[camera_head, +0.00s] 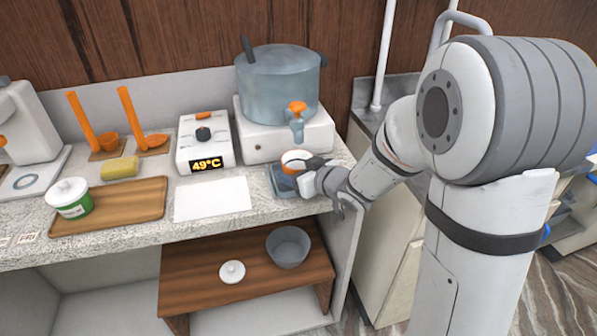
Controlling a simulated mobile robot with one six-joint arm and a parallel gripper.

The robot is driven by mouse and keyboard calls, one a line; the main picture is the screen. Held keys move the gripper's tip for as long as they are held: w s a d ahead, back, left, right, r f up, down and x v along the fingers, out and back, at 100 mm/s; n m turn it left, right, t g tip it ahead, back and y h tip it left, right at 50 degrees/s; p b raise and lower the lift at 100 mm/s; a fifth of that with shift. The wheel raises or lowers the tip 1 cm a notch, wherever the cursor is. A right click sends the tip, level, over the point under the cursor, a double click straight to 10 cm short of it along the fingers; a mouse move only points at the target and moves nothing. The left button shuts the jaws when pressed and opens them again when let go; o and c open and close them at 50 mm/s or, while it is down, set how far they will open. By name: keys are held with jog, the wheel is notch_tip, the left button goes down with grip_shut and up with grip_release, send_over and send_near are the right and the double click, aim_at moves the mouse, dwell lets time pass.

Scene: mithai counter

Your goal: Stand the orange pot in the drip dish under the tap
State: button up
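The orange pot (293,168), small with a pale top, is at the drip dish below the tap (297,122). It looks upright. The blue-grey drip dish (280,184) shows to the left of and below the pot, at the counter's front right. My gripper (307,176) is at the pot's right side, its fingers close against or around it. The fingers partly hide the pot and the dish. I cannot tell whether they are shut on the pot, or whether its base touches the dish.
A large blue-grey urn (278,85) stands on a white base (255,143) behind the tap. A heater box (204,158) reads 49°C. A white sheet (212,199), a wooden board (115,212) and a green-white tub (70,197) lie left. A grey bowl (288,246) is below.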

jog(key=o, duration=0.7)
jog(key=shift+s+f, duration=0.1)
jog(key=shift+f, duration=0.15)
jog(key=shift+r, duration=0.25)
jog(key=shift+s+d+r+p, duration=0.1)
jog(key=shift+d+r+p, duration=0.15)
jog(key=shift+p, duration=0.15)
jog(key=p+v, duration=0.1)
jog(key=v, duration=1)
jog(key=s+d+r+m+h, duration=0.15)
jog(key=d+m+h, duration=0.35)
jog(key=d+h, duration=0.5)
jog(key=s+m+g+y, duration=0.1)
jog(key=s+g, duration=0.7)
jog(key=s, duration=0.8)
jog(key=shift+a+f+m, duration=0.4)
jog(key=shift+f+m, duration=0.1)
jog(key=shift+m, duration=0.4)
